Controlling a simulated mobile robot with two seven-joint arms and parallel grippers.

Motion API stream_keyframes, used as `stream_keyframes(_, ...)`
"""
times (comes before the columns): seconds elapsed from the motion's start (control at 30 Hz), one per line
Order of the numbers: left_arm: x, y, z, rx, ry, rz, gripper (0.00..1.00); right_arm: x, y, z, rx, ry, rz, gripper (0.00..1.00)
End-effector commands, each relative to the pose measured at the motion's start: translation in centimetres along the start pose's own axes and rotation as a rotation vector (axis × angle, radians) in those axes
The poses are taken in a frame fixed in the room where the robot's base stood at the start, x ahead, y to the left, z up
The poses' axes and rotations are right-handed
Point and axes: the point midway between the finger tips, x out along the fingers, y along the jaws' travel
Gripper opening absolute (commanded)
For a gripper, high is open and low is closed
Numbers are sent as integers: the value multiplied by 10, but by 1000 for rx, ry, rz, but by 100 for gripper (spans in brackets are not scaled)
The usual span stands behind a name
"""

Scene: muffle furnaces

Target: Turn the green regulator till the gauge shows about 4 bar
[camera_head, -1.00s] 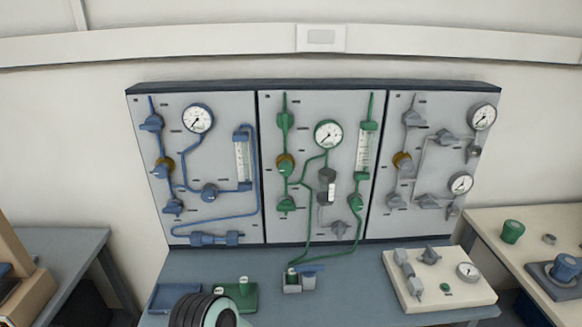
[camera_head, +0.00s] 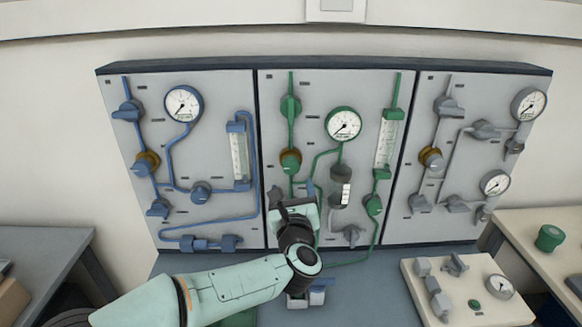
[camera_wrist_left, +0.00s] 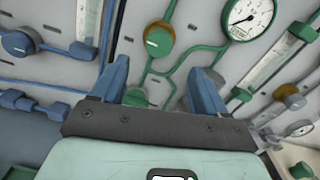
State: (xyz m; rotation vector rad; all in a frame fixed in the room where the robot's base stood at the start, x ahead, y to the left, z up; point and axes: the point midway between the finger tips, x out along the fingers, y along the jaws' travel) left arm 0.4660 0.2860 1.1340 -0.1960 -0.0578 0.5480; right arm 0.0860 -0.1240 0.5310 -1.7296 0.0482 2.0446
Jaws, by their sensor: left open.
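The green regulator (camera_head: 291,160) is a green knob with a brass ring on the middle panel. It also shows in the left wrist view (camera_wrist_left: 158,38), above the gap between my fingers. The green-rimmed gauge (camera_head: 343,125) is to its upper right, and it also shows at the top of the left wrist view (camera_wrist_left: 250,16). Its needle points to the lower left; the figures are too small to read. My left gripper (camera_head: 291,190) is open and empty, below the regulator in the picture. Its two blue fingers (camera_wrist_left: 160,72) point toward the panel, apart from the knob. My right gripper is not in view.
The blue panel (camera_head: 215,95) is to the left, the grey panel (camera_head: 460,90) to the right. A white block with a small gauge (camera_head: 460,308) stands on the bench.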

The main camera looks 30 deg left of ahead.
Motion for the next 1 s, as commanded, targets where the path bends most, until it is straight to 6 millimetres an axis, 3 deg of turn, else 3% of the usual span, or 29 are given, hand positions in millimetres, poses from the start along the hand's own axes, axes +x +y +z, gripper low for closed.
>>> stream_keyframes(0.2,50,1,1,4,1,4,74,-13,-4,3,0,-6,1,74)
stream_keyframes(0.4,84,0,1,5,0,2,74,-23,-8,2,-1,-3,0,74)
stream_keyframes(0.6,100,0,0,5,1,1,74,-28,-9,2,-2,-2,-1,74)
stream_keyframes(0.9,102,1,-1,5,1,0,74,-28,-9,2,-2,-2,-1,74)
stream_keyframes(0.97,102,0,-1,5,1,0,57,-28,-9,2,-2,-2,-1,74)
stream_keyframes(1.0,101,0,-1,5,1,0,44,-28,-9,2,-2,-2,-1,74)
